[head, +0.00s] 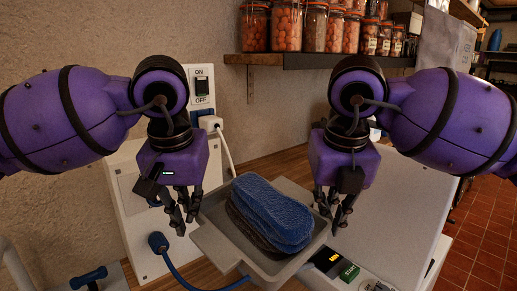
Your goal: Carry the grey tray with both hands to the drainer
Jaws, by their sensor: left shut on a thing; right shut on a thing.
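The grey tray (224,252) is in the middle of the head view, with a blue, textured, folded stack (272,212) lying in it. A darker layer shows under the blue. My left gripper (189,216) is shut on the tray's left side. My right gripper (335,216) is shut on its right side. The fingers partly hide the tray's edges where they grip. I cannot tell whether the tray touches the surface below. I cannot pick out the drainer in this view.
A white panel (138,225) stands behind on the left, and a large white appliance (390,215) with a green button is at the right. A blue cable (182,278) runs below the tray. A shelf of jars (320,60) is above. Red tiled floor (485,240) shows at right.

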